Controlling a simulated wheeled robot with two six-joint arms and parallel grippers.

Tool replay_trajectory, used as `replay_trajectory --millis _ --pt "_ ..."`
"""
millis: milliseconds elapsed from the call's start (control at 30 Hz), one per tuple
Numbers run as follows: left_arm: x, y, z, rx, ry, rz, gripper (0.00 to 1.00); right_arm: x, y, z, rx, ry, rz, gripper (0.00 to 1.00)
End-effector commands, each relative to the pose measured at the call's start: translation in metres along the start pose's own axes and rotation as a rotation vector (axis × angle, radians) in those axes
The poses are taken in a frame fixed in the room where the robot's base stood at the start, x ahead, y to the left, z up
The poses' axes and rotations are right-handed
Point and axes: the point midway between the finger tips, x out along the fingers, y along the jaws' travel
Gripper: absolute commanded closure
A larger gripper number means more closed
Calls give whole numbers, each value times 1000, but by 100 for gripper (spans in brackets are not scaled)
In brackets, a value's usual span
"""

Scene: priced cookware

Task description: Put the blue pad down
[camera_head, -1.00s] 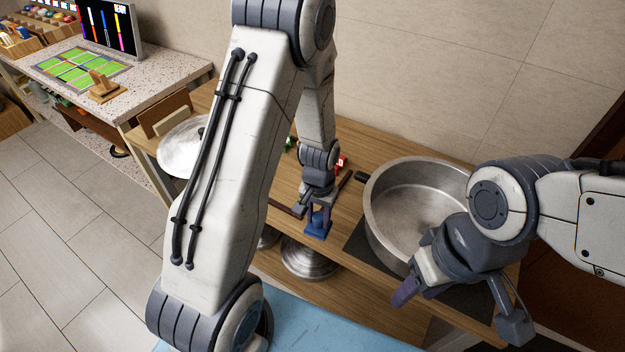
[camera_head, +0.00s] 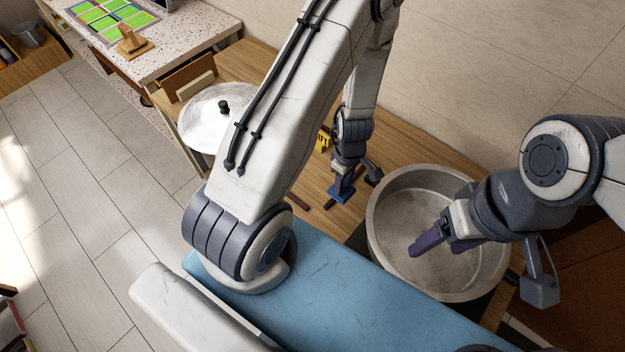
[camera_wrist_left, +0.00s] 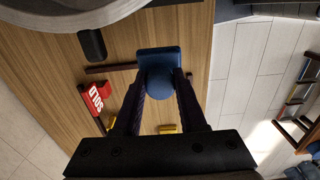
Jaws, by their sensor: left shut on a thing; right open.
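The blue pad (camera_head: 341,190) has a square base and a rounded knob. My left gripper (camera_head: 345,176) is shut on its knob, at the wooden counter left of the large pot. In the left wrist view the pad (camera_wrist_left: 158,56) sits between the two dark fingers of this gripper (camera_wrist_left: 160,84), base facing away from the camera. Whether the base touches the wood, I cannot tell.
The steel pot (camera_head: 382,240) stands right of the pad. A lid (camera_head: 205,112) lies at the counter's left end. A yellow sign (camera_head: 323,139), a red SOLD block (camera_wrist_left: 97,101), a black block (camera_wrist_left: 92,43) and brown strips (camera_wrist_left: 110,68) lie around the pad. Bare wood (camera_head: 400,146) shows behind.

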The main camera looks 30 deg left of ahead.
Motion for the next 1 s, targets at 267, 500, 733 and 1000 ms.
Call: replay_trajectory --millis 267,500,733,1000 --pt "37 -1 -56 -29 1 -1 100 18 1 1 3 -1 0 29" --pt "60 -1 -101 -22 0 -1 100 11 1 1 3 -1 0 29" --pt "73 0 -113 -18 1 1 100 13 1 1 2 -1 0 29" --pt "107 0 -112 -17 1 1 100 48 4 3 7 -1 0 29"
